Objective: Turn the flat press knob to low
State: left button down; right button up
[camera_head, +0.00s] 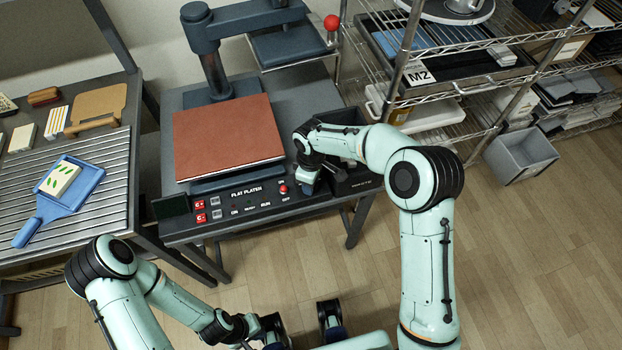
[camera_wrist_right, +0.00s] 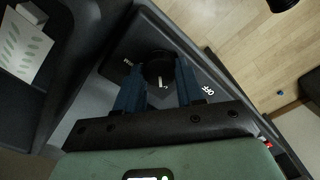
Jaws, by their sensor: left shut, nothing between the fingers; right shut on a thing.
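The flat press (camera_head: 228,135) stands on a grey table, with a brown-red platen and a front panel lettered FLAT PLATEN. Its black round knob (camera_wrist_right: 157,66) with a white pointer mark shows in the right wrist view; the small labels around it are hard to read. My right gripper (camera_wrist_right: 160,88) is shut on the knob, one blue finger on each side. In the head view my right gripper (camera_head: 308,180) is at the panel's right end and hides the knob. My left gripper (camera_head: 276,328) is shut and empty, low in the picture, apart from the press.
The panel has red displays (camera_head: 201,211) and a red button (camera_head: 283,189) just left of the right gripper. A dark bin (camera_head: 352,184) stands to the right. Wire shelves (camera_head: 470,95) stand right.

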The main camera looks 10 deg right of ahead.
jog(key=shift+n, duration=0.5)
jog(key=o, duration=1)
jog(key=shift+o, duration=0.2)
jog(key=shift+r, duration=0.1)
notch_tip(320, 180, up, 13)
jog(key=p, duration=0.1)
jog(key=shift+p, duration=0.3)
